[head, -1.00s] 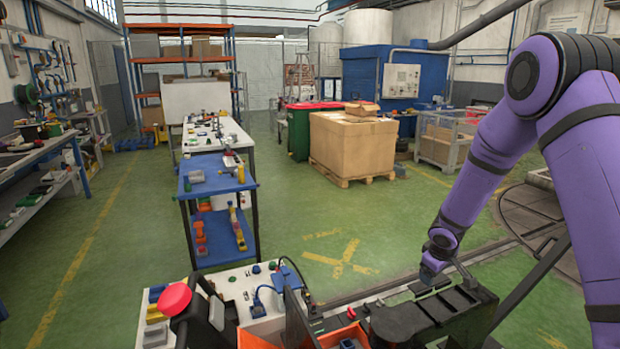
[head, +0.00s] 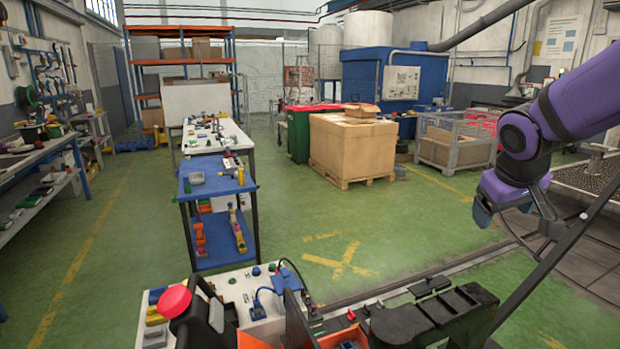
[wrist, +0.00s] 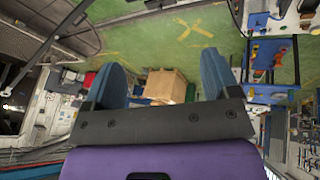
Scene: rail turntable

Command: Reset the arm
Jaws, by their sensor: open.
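My purple arm shows at the right of the head view. My gripper (head: 482,213) is raised in the air over the green floor, to the right of the yellow floor cross. In the wrist view its two blue fingers (wrist: 160,82) stand wide apart. The space between them is empty, with only the distant cardboard box showing behind. The gripper touches nothing that I can see.
A big cardboard box (head: 350,147) stands on a pallet in mid-room. A blue cart (head: 213,179) stands left of it. A black rail-like unit (head: 440,315) lies low in front. A round track (head: 590,250) is at the right. The green floor between is clear.

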